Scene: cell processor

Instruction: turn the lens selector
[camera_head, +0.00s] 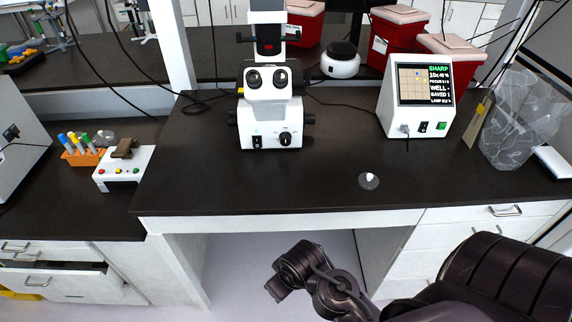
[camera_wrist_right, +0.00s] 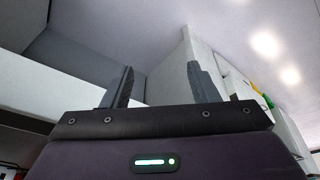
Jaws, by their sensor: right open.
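The white microscope (camera_head: 270,95) stands upright on the dark bench, left of centre in the head view. Its twin eyepieces face me. A black round knob (camera_head: 285,139) sits on the right of its base front, and a black switch is on the left. I cannot tell which part is the lens selector. My right gripper shows in the right wrist view (camera_wrist_right: 160,88), with its two fingers wide apart and nothing between them. In the head view my right arm is low, in front of the bench edge, well away from the microscope. My left gripper is not in view.
A white display unit (camera_head: 387,108) stands right of the microscope, with a clear bag (camera_head: 520,125) beyond it. A small round disc (camera_head: 369,181) lies near the front edge. A button box (camera_head: 124,170) and orange tube rack (camera_head: 83,156) stand left. The bench before the microscope is clear.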

